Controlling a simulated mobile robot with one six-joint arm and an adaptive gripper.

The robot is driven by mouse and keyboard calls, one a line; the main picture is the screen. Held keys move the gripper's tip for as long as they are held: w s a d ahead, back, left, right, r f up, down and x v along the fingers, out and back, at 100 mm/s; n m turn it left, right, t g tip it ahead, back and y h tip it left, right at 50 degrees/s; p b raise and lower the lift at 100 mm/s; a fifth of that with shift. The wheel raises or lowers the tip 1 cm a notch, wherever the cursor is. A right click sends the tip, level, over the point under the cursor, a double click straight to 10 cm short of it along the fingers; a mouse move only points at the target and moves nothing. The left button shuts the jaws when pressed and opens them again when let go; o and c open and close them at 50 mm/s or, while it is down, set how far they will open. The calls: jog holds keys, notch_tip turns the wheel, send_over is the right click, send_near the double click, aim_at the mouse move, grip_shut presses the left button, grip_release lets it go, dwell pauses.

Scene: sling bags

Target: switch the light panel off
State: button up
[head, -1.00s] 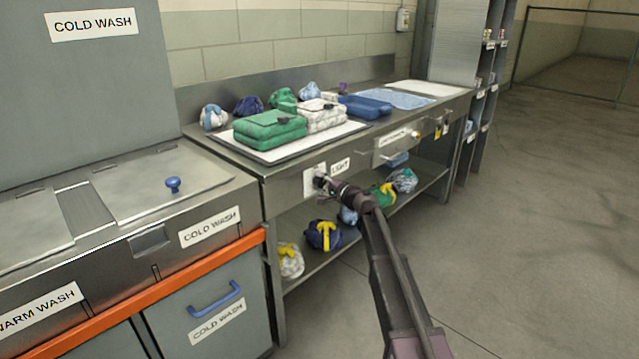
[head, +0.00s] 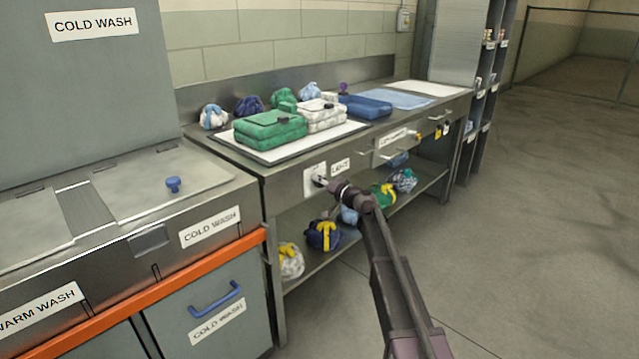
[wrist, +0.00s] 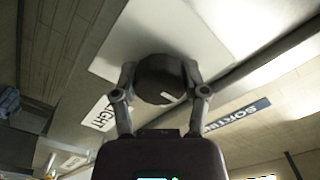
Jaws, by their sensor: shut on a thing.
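The dark round light knob (wrist: 158,82) sits on a white plate (wrist: 225,20), with a small pale mark on its face. The plate also shows on the counter front in the head view (head: 309,187), beside a "LIGHT" label (head: 341,167). My gripper (wrist: 160,72) is shut on the knob, one finger on each side. In the head view my gripper (head: 328,184) hides most of the knob. The light panel (head: 348,129) is a flat white board on the counter, partly covered by bags; I cannot tell whether it glows.
A green bag (head: 268,131) and a white patterned bag (head: 320,115) lie on the panel. A blue bag (head: 365,106) lies farther right. Several small bundles sit on the lower shelf (head: 300,268). The cold wash unit (head: 140,190) stands at left; floor at right is clear.

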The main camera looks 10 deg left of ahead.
jog(key=shift+w+n, duration=0.1)
jog(key=shift+n, duration=0.2)
jog(key=o, duration=1.1)
jog(key=shift+o, duration=0.2)
jog(key=v, duration=1.2)
